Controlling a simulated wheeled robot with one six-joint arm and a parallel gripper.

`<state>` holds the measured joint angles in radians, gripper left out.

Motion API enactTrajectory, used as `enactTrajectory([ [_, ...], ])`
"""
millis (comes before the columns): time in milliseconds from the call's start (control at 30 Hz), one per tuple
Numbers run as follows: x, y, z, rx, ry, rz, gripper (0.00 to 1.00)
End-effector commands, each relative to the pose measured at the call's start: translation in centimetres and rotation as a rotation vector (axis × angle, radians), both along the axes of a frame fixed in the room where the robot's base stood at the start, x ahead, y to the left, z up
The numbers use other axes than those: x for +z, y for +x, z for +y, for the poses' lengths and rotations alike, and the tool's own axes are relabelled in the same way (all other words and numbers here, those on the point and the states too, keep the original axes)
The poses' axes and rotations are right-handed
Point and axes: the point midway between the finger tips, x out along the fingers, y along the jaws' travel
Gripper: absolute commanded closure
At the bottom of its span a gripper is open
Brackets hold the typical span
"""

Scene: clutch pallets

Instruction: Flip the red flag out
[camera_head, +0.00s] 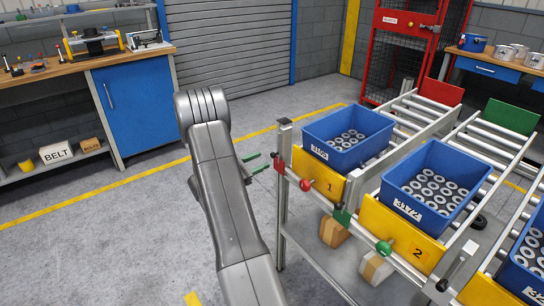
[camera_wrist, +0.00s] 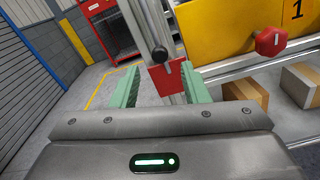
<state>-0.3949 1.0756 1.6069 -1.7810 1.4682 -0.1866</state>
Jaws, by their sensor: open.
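The red flag (camera_head: 279,166) is a small red plate at the left front corner of the roller rack, beside the lane 1 yellow plate. In the wrist view the red flag (camera_wrist: 168,80) hangs below a dark round knob on a metal post. My gripper (camera_head: 266,161) is open, its green fingers pointing at the flag from the left. In the wrist view my gripper (camera_wrist: 159,72) has one finger on each side of the flag, with gaps showing. I cannot tell whether the flag lies between the fingertips or just beyond them.
A green flag (camera_head: 342,215) and green knob (camera_head: 384,247) mark lane 2. Blue crates (camera_head: 318,150) of rings sit on the rollers. The floor to the left is clear.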

Motion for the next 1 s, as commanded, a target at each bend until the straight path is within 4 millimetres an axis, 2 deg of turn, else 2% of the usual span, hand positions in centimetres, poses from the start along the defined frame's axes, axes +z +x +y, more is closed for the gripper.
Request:
enactTrajectory([
  [100,0.0,1.4,-2.1,-0.003,0.0,0.0,0.59],
  [300,0.0,3.0,-4.2,-0.002,0.0,0.001,0.59],
  [733,0.0,3.6,-5.0,0.0,-0.001,0.001,0.59],
  [933,0.0,3.6,-5.0,0.0,-0.001,0.001,0.98],
  [1000,0.0,3.6,-5.0,0.0,-0.001,0.001,1.0],
])
